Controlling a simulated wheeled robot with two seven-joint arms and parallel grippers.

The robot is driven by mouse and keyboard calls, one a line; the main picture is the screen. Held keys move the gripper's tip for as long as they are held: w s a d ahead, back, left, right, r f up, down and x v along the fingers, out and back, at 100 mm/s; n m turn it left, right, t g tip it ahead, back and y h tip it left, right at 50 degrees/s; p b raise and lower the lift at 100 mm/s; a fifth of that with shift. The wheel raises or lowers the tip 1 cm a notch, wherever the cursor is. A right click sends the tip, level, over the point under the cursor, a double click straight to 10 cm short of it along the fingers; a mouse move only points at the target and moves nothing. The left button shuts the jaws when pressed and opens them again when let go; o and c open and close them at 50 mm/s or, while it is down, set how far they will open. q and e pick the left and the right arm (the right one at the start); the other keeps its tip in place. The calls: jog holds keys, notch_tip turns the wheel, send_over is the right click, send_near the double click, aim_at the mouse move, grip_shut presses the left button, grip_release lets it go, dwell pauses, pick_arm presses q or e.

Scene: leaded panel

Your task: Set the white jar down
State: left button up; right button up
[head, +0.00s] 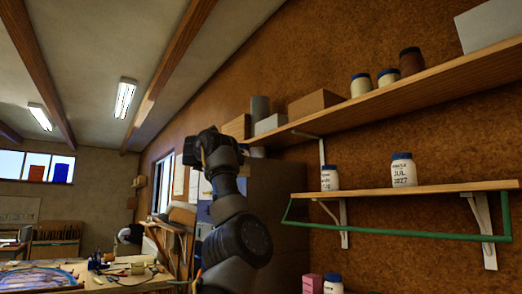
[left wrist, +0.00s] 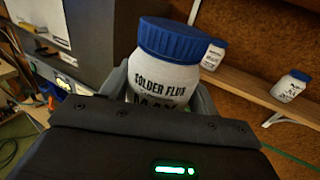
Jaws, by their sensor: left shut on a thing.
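The white jar (left wrist: 165,85) has a blue lid and black print reading "SOLDER FLUX" and "MAY". In the left wrist view it is between the grey fingers of my left gripper (left wrist: 158,92), which is shut on it. In the head view my left gripper (head: 203,150) is raised left of the shelves, and my arm largely hides what it holds. Two similar blue-lidded jars stand on the lower shelf (head: 450,187): a left jar (head: 330,178) and a right jar (head: 403,172) marked "JUL 2027". My right gripper is not in view.
A green rail (head: 400,233) runs below the lower shelf's front. The upper shelf (head: 440,85) carries cartons (head: 315,103), two pale jars (head: 361,86) and a brown jar (head: 411,63). Bare board shows between the lower jars and to their right. A cluttered workbench (head: 130,278) stands at lower left.

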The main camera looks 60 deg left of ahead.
pick_arm(q)
jog(key=a+f+n+g+y, duration=0.3)
jog(key=a+f+y, duration=0.1)
jog(key=f, duration=0.2)
jog(key=w+d+f, duration=0.8)
jog(key=d+f, duration=0.2)
jog(key=d, duration=0.1)
jog(key=w+d+f, duration=0.9)
jog(key=d+f, duration=0.2)
jog(key=d, duration=0.1)
jog(key=s+d+f+m+t+h+b, duration=0.2)
jog(key=s+d+f+m+h+b, duration=0.1)
jog(key=d+f, duration=1.2)
jog(key=s+d+f+m+t+h+b, duration=0.2)
jog(key=d+f+m+h, duration=0.3)
jog(key=d+f, duration=1.1)
jog(key=s+f+h, duration=0.1)
jog(key=h, duration=0.2)
jog(key=shift+s+f+t+h+b, duration=0.2)
jog(key=shift+s+t+h+b, duration=0.1)
jog(key=shift+s+b, duration=0.1)
